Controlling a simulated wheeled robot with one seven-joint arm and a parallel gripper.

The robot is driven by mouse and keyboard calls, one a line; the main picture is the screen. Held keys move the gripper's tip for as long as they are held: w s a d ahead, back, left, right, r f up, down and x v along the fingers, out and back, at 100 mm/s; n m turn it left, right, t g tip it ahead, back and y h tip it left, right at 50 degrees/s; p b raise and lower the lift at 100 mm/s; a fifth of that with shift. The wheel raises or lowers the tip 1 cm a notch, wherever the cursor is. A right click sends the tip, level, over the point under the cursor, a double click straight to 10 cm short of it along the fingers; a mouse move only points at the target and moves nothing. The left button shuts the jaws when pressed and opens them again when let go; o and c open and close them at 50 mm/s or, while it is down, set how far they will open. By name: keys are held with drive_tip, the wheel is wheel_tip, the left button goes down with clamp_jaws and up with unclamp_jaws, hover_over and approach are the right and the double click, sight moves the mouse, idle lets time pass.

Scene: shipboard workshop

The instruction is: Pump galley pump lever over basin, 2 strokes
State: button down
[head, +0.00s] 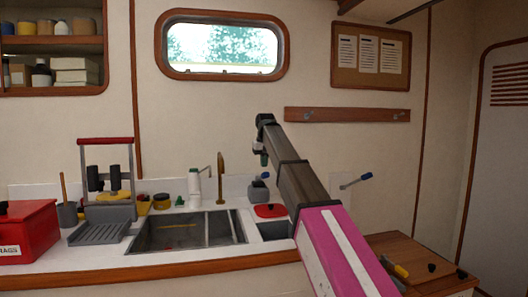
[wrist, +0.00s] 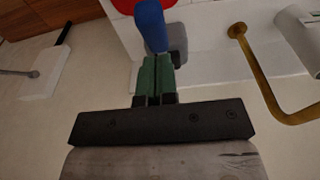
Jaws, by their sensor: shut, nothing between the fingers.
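A grey pump body (head: 258,191) stands on the counter behind the basin's right end. A blue-handled lever (wrist: 150,26) shows beside that grey body (wrist: 178,42) in the wrist view; I take this as the pump lever. My gripper (head: 264,160) hangs above the grey body, pointing down. Its green fingers (wrist: 156,72) are shut with nothing between them, and their tips overlap the lever's end in the wrist view. I cannot tell whether they touch it. The steel basin (head: 190,214) is to the left, with a brass spout (head: 220,176) at its back edge.
A white cylinder (head: 194,186) stands left of the spout. A red lid (head: 270,210) lies on the counter just in front of the grey body. A red box (head: 25,232) and grey rack stand left.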

sight(262, 177)
drive_tip(key=shift+s+f, duration=0.2)
drive_tip(key=shift+f, duration=0.4)
drive_tip(key=shift+d, duration=0.1)
drive_tip(key=shift+s+f+t, duration=0.4)
drive_tip(key=shift+d+f+t+y, duration=0.1)
drive_tip(key=shift+f+t+y, duration=0.1)
drive_tip(key=shift+t+y, duration=0.15)
drive_tip(key=shift+w+r, duration=0.1)
